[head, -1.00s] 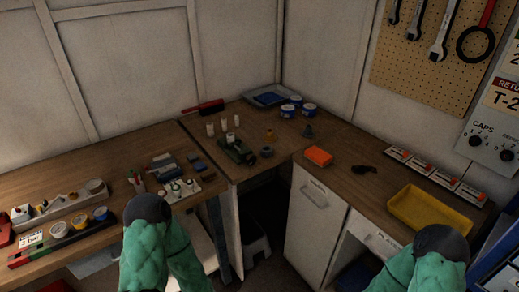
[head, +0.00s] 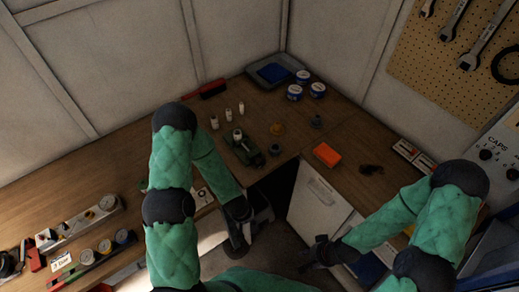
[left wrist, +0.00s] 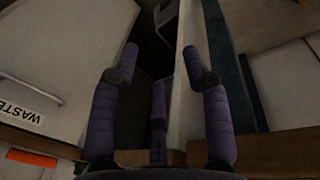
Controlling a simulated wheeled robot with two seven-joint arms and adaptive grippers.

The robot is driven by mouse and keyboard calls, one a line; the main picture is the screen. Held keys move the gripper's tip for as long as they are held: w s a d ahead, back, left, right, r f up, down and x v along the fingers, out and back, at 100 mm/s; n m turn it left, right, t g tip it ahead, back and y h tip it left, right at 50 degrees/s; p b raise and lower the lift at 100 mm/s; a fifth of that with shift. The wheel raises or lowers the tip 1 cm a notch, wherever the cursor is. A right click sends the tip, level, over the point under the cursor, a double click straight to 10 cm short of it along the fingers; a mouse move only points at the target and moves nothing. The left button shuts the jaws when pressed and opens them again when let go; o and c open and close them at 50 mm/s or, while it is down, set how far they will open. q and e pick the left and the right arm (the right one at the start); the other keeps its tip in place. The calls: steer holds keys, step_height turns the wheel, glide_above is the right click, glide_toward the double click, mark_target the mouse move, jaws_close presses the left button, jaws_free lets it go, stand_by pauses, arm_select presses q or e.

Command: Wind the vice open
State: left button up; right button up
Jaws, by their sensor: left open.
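The green vice (head: 242,147) sits on the corner bench, with a small pale cylinder close to its back end. My left gripper (head: 238,238) hangs below the front edge of the bench, in front of the vice and apart from it. In the left wrist view its fingers (left wrist: 159,62) are spread, with nothing between them, over the dark gap beside the cabinet. My right gripper (head: 314,254) is low in front of the white cabinet, dark and small; its jaw opening is unclear. The vice's handle is too small to make out.
A white cabinet (head: 317,198) stands below the bench, beside a dark gap.

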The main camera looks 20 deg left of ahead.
mark_target(259, 158)
arm_select(q)
steer(key=w+a+r+n+y+p, duration=0.1)
steer(key=w+a+r+n+p, duration=0.1)
steer(key=w+r+n+p, duration=0.1)
steer(key=w+a+r+n+y+p, duration=0.1)
steer(key=w+a+r+n+p, duration=0.2)
steer(key=w+r+n, duration=0.2)
steer(key=w+a+r+n+g+y+p, duration=0.1)
steer(key=w+a+r+n+y+p, duration=0.1)
steer(key=w+r, duration=0.5)
steer(key=shift+a+n+p, duration=0.25)
steer(key=shift+n+p, duration=0.2)
steer(key=shift+n, duration=0.25)
steer(key=shift+a+n+p, duration=0.2)
steer(key=shift+n+p, duration=0.25)
steer(key=shift+n, duration=0.25)
steer(key=w+d+r+n+h, duration=0.1)
steer(key=w+d+r+n, duration=0.2)
steer(key=w+d+r+n+g+h, duration=0.1)
steer(key=w+d+r+n, duration=0.2)
steer(key=n, duration=0.1)
steer(key=shift+w+d+r+h, duration=0.1)
steer(key=shift+w+d+h, duration=0.25)
steer(key=shift+d+h, duration=0.05)
steer(key=shift+w+d+n, duration=0.1)
steer(key=shift+d+n, duration=0.05)
steer(key=shift+n, duration=0.15)
steer(key=shift+f, duration=0.35)
step_height(259, 158, down, 10)
steer(key=shift+p, duration=0.65)
